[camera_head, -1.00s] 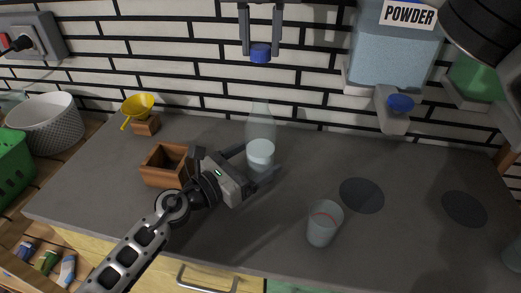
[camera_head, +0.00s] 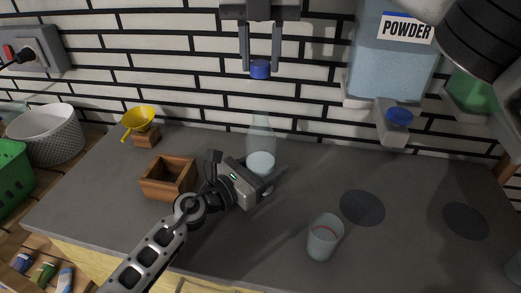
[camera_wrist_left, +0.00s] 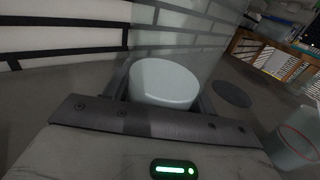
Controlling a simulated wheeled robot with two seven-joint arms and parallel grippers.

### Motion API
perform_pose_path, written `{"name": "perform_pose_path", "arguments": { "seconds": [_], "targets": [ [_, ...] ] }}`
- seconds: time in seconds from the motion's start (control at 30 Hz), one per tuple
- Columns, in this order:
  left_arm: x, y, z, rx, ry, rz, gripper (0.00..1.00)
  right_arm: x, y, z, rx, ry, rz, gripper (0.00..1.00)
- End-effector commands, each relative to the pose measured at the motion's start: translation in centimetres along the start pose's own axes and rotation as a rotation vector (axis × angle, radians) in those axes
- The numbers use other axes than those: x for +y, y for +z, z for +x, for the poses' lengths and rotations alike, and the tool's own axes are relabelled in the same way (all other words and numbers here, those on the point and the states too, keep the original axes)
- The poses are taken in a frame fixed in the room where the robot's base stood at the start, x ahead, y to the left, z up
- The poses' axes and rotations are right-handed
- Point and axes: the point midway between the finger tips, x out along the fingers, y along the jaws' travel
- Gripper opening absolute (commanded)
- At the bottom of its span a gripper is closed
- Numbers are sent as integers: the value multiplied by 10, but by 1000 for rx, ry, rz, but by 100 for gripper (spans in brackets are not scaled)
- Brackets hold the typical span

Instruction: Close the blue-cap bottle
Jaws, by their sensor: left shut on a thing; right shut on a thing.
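The clear bottle (camera_head: 261,135) stands upright on the dark counter, with pale contents in its lower part. My left gripper (camera_head: 264,172) is shut around the bottle's lower body. In the left wrist view the pale contents (camera_wrist_left: 164,82) show between the fingers. The blue cap (camera_head: 260,69) is held between the fingertips of my right gripper (camera_head: 260,62), which points down. The cap is above the bottle's open neck, apart from it, and roughly in line with it.
A wooden box (camera_head: 168,178) is left of my left gripper. A yellow funnel (camera_head: 140,121) stands behind it. A clear cup (camera_head: 323,238) is at the front right. A powder dispenser (camera_head: 390,70) hangs on the wall at the right.

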Motion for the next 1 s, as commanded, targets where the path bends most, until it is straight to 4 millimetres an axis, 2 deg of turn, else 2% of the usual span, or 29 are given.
{"name": "perform_pose_path", "arguments": {
  "seconds": [0.3,1.0],
  "targets": [
    [0,0,0,0,0,0,15,-1,1,44,8,-2,1,10],
    [0,0,0,0,0,0,15,0,1,52,9,-1,1,10]
  ]
}}
